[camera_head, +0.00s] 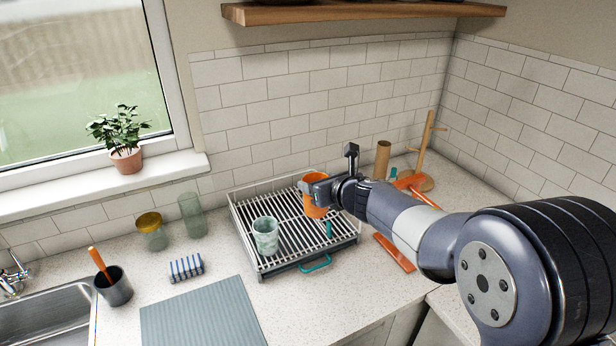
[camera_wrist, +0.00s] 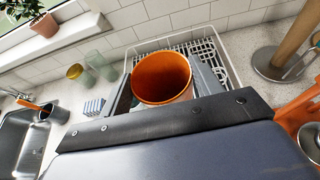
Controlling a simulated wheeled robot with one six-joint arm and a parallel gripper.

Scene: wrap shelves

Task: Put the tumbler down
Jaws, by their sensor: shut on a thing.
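An orange tumbler (camera_head: 317,203) is held in my gripper (camera_head: 306,188) over the back right part of the dish rack (camera_head: 243,250). It looks upright. In the wrist view the orange tumbler (camera_wrist: 162,72) shows its open mouth between my gripper's two fingers (camera_wrist: 163,92), one on each side. I cannot tell whether its base touches the rack slats.
A ribbed grey mat (camera_head: 203,315), a striped sponge (camera_head: 186,268) and two glass containers (camera_head: 192,216) are left of the rack. A teal-handled thing (camera_head: 315,263) is at the rack's front. Orange items and a wooden stand (camera_head: 427,150) are at right.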

